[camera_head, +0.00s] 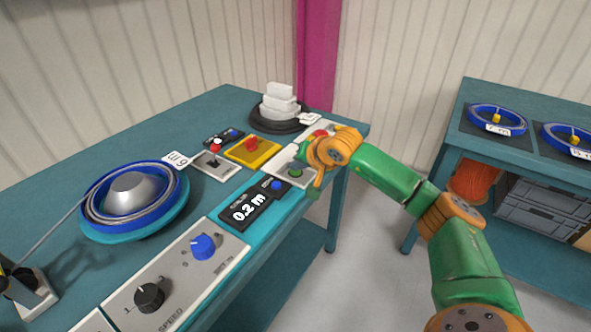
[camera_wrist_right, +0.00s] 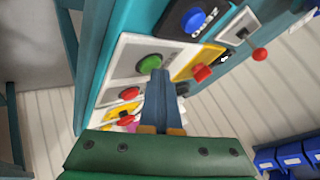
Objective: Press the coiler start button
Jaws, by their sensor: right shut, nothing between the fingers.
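A green button (camera_head: 296,173) sits on a light grey plate (camera_head: 282,166) along the front edge of the teal bench. It also shows in the right wrist view (camera_wrist_right: 150,63). My right gripper (camera_wrist_right: 160,76) is shut and empty, with its fingertips beside the green button in that view; whether they touch it I cannot tell. In the head view my right gripper (camera_head: 313,188) is at the plate's right side, partly hidden by my wrist. The coiler (camera_head: 133,192) has a blue reel with a silver dome and grey cable. My left gripper is not in view.
A yellow plate with a red button (camera_head: 251,143) and a red-knobbed lever (camera_head: 215,147) stand behind. A display (camera_head: 246,208) reads 0.2 m, with a blue button (camera_head: 277,185). Blue and black knobs are nearer. Another table (camera_head: 540,118) holds blue reels at right.

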